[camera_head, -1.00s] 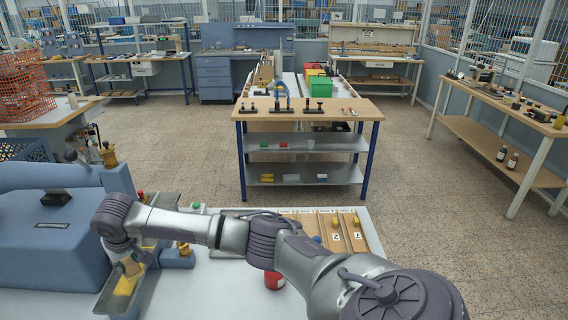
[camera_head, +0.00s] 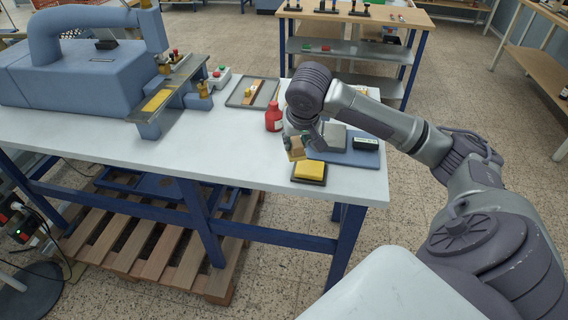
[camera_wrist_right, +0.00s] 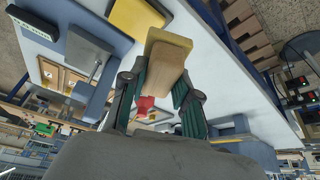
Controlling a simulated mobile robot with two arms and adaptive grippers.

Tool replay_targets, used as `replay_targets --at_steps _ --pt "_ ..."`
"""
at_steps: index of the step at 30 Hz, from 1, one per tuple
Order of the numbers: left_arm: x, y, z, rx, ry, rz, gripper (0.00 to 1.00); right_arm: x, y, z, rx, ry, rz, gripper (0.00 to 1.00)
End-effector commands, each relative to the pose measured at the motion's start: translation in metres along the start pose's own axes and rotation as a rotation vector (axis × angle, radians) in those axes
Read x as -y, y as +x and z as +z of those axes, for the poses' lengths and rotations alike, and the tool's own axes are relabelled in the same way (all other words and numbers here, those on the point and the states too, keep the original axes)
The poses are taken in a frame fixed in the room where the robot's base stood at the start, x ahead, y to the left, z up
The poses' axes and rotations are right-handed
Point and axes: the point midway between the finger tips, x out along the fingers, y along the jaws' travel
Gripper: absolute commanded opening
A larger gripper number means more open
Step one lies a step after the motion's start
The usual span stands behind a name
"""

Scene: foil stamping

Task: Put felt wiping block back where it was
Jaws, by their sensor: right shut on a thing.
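The felt wiping block (camera_head: 296,148) is a small tan wooden block with a yellow felt face. My right gripper (camera_head: 299,139) is shut on it, above the front right part of the white table. In the right wrist view the block (camera_wrist_right: 166,68) sits between the two green-lined fingers, its yellow felt end pointing away from the palm. A yellow pad in a shallow dark tray (camera_head: 323,181) lies just below and to the right of the block; the pad also shows in the wrist view (camera_wrist_right: 136,16). My left gripper is not in view.
A blue-grey mat (camera_head: 350,157) with a dark green-labelled block (camera_head: 366,143) lies behind the tray. A red bottle (camera_head: 273,119) stands left of the gripper. The blue stamping press (camera_head: 85,72) is at the left. The table's (camera_head: 220,160) front middle is clear.

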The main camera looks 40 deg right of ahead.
Motion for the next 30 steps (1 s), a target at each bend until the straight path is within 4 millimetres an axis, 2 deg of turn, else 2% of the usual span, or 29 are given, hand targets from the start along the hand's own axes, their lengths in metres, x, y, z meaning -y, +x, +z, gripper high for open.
replay_targets --at_steps 3,7,15,21,26,30 --pt "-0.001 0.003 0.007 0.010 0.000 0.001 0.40 -0.003 0.001 0.002 0.000 0.008 0.002 0.03" --pt "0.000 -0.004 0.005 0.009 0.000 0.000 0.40 0.008 0.013 -0.007 0.002 0.010 -0.003 0.03" --pt "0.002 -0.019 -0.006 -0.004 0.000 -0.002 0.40 0.047 0.065 -0.038 0.003 0.010 0.000 0.03" --pt "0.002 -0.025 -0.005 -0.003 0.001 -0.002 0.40 0.065 0.092 -0.052 0.001 0.008 0.001 0.03" --pt "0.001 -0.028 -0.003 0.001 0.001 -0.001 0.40 0.068 0.103 -0.052 0.001 0.006 0.004 0.03" --pt "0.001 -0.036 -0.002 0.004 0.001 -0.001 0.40 0.067 0.122 -0.043 0.003 0.005 0.004 0.03"
